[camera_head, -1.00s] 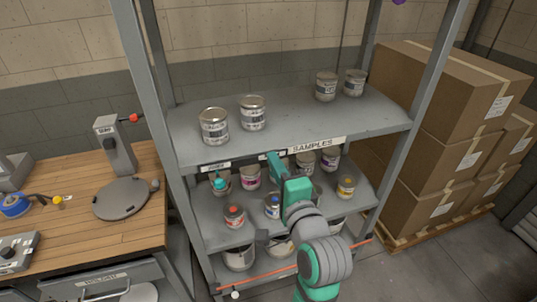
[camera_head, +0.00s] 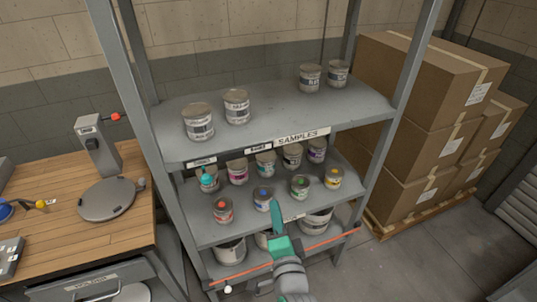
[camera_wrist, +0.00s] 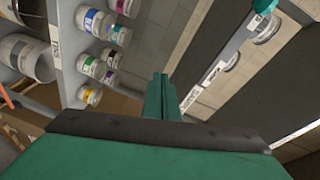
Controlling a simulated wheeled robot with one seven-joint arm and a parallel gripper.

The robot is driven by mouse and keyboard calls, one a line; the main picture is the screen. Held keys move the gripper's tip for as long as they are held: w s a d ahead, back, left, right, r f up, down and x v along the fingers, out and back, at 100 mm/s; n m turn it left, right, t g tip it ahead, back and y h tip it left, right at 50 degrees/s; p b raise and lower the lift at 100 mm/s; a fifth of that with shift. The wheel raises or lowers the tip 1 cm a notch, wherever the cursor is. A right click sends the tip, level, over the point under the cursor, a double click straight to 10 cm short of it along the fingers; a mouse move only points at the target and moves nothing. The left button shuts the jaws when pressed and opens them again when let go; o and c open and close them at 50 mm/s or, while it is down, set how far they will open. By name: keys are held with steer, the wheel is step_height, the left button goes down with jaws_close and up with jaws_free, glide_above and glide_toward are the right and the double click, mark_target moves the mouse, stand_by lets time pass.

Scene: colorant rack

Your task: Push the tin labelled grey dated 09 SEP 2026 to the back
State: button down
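Four grey-looking tins stand on the top shelf (camera_head: 270,115): a left tin (camera_head: 198,122) and its neighbour (camera_head: 236,107) nearer the front, and a pair (camera_head: 310,78) and (camera_head: 338,73) at the right, farther back. Their printed dates are too small to read, so I cannot tell which is 09 SEP 2026. My gripper (camera_head: 277,215) is low in front of the middle shelf, apart from the top-shelf tins. In the wrist view its green fingers (camera_wrist: 161,90) are together with nothing visible between them.
The middle shelf holds several colour-dotted tins, including a yellow one (camera_head: 333,177); larger tins (camera_head: 230,250) stand below. A SAMPLES label (camera_head: 297,135) is on the top shelf edge. Shelf uprights (camera_head: 125,110) flank the opening. Cardboard boxes (camera_head: 430,90) stand right, a workbench (camera_head: 130,180) left.

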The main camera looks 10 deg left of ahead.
steer(key=s+d+f+n+h, duration=0.2)
steer(key=s+f, duration=0.5)
steer(key=s, duration=0.1)
steer(key=s+d+f+n+h, duration=0.2)
steer(key=s+d+f, duration=0.1)
steer(key=s+f, duration=0.4)
steer(key=s+f+n+g+h, duration=0.1)
steer(key=s+n, duration=0.6)
steer(key=s, duration=1.2)
steer(key=shift+s+f+n, duration=0.15)
steer(key=shift+f+n, duration=0.15)
steer(key=shift+f, duration=0.25)
